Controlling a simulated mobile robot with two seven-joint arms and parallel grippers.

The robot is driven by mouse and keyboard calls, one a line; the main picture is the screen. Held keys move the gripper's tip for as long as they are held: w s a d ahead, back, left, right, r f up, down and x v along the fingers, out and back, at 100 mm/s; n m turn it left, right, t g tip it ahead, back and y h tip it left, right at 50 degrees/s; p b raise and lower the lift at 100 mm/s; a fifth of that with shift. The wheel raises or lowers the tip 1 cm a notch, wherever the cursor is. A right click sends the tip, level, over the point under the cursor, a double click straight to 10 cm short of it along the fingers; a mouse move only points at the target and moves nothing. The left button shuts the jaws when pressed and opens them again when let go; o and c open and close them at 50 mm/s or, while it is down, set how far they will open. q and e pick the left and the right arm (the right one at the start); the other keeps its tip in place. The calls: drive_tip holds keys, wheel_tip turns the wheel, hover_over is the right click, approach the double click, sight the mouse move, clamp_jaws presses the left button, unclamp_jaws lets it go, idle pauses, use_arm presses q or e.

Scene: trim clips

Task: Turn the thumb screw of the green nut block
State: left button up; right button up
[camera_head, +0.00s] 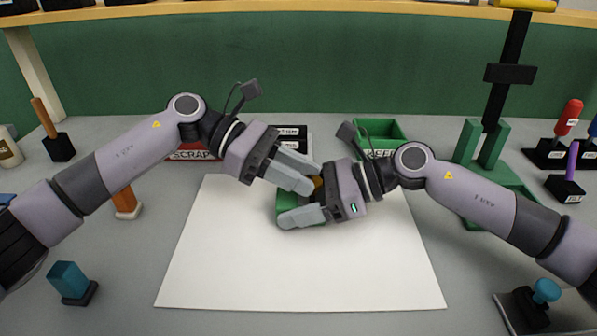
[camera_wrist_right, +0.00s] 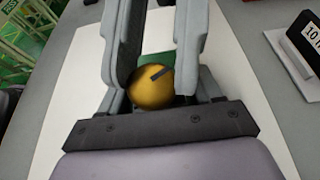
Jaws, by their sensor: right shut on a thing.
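The green nut block (camera_head: 285,205) sits over the white sheet, mostly hidden behind the grippers. Its yellow thumb screw (camera_head: 318,187) shows as a small patch between the two grippers. In the right wrist view the thumb screw (camera_wrist_right: 150,90) is a round yellow knob with a dark mark, and a strip of the green block (camera_wrist_right: 155,62) shows behind it. My right gripper (camera_head: 300,203) is shut with the knob between its fingers, close to its palm. My left gripper (camera_head: 312,180) reaches in from above left, fingers over the block; its grip is hidden.
The white sheet (camera_head: 240,275) is bare in front. A red scrap tray (camera_head: 192,153) and a green tray (camera_head: 380,128) stand behind. A green stand (camera_head: 490,180) is at right; a teal-handled tool (camera_head: 70,280) is at left front.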

use_arm(q)
drive_tip(key=shift+o, duration=0.5)
drive_tip(key=v, duration=1.2)
drive_tip(key=shift+r, duration=0.1)
